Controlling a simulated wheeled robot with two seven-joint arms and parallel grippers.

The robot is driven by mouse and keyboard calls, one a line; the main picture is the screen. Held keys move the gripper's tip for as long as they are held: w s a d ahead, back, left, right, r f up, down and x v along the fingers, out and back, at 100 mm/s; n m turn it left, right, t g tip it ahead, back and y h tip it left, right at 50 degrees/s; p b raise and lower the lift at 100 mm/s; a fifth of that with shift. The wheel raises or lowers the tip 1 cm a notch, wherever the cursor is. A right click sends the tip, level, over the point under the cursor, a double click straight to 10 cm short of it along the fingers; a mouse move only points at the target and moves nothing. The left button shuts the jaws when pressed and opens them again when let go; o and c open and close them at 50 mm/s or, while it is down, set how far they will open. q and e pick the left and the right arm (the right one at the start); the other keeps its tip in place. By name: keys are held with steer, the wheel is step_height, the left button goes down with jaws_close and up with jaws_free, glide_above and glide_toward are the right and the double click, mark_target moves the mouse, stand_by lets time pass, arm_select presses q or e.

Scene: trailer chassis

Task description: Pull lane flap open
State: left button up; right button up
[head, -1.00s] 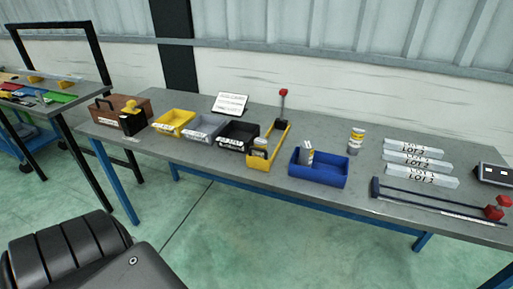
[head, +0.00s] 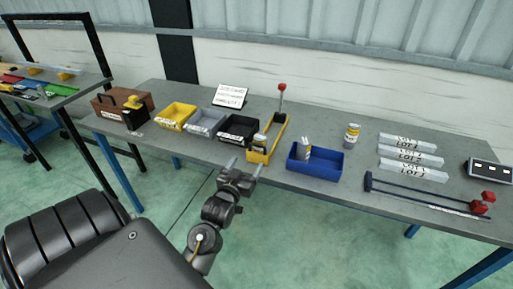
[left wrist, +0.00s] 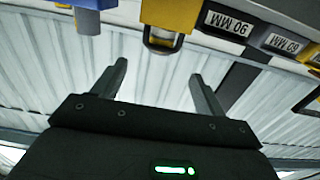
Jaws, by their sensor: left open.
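The yellow lane (head: 258,157) stands at the bench's front edge, with a can (head: 259,141) at its front end. In the left wrist view, the yellow front piece (left wrist: 172,14) carries a small loop-shaped pull (left wrist: 161,41) at the top. I take this front piece to be the flap; I cannot tell how far it is open. My left gripper (head: 244,167) is open and empty, just in front of the lane's front end. Its two fingers (left wrist: 158,72) point towards the pull and look apart from it. My right gripper is out of view.
Yellow (head: 176,116), grey (head: 205,122) and black (head: 238,130) bins stand left of the lane. A blue bin (head: 315,166) stands right of it. A red-knobbed lever (head: 282,88) rises behind. The floor before the bench is clear.

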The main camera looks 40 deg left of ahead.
mark_target(257, 146)
arm_select(q)
steer(key=p+x, duration=0.1)
steer(key=x, duration=0.7)
steer(key=shift+w+a+p, duration=0.15)
steer(key=shift+w+p, duration=0.15)
steer(key=shift+p, duration=0.05)
steer(key=shift+w+a, duration=0.15)
steer(key=shift+w, duration=0.35)
